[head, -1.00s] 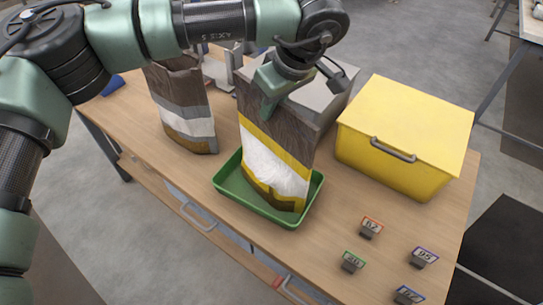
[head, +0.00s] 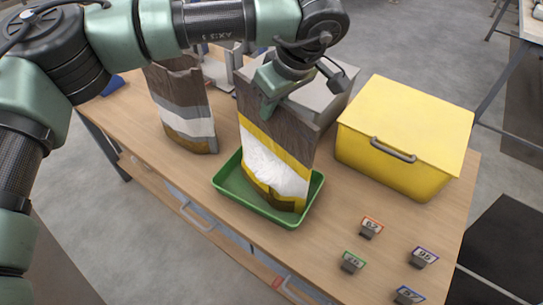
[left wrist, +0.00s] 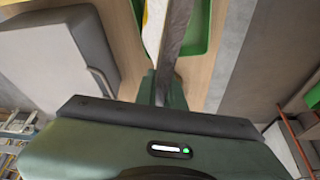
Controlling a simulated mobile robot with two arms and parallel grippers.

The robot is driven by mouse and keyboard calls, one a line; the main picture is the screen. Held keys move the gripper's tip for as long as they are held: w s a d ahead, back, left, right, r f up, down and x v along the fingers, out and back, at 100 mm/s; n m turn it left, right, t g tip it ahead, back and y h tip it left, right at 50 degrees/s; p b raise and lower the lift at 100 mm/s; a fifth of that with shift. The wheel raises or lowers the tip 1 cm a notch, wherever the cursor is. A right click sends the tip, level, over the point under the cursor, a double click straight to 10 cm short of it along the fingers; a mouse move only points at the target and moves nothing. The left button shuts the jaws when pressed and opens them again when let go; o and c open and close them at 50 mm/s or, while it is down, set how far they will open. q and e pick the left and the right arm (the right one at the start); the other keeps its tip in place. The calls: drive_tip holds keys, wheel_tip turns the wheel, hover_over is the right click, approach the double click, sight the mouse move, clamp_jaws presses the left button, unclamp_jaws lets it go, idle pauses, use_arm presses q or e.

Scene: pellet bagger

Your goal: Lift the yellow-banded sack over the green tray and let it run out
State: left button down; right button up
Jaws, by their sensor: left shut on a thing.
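The yellow-banded sack (head: 278,150) is brown at the top, with yellow bands and a white panel between them. It hangs nearly upright, its lower end over or inside the green tray (head: 236,204); I cannot tell whether it touches the tray floor. My left gripper (head: 268,108) is shut on the sack's top edge. In the left wrist view the sack (left wrist: 173,35) shows nearly edge-on from above, with part of the green tray (left wrist: 199,28) beside it. The sack hides much of the tray's inside, and no loose pellets can be made out. My right gripper is out of view.
A grey-banded sack (head: 187,122) stands at the left. A yellow bin (head: 405,125) with a grey handle is at the right, and a grey box (head: 322,103) stands behind the sack. Several numbered tags (head: 370,228) sit at front right. Bare wood lies between the tray and the tags.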

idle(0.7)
use_arm(q)
drive_tip(key=shift+r+p, duration=0.45)
drive_tip(key=shift+w+r+b, duration=0.1)
drive_tip(key=shift+r+b, duration=0.2)
drive_tip(key=shift+r, duration=0.05)
wheel_tip(320, 180, up, 20)
drive_tip(key=p, duration=0.1)
idle(5.5)
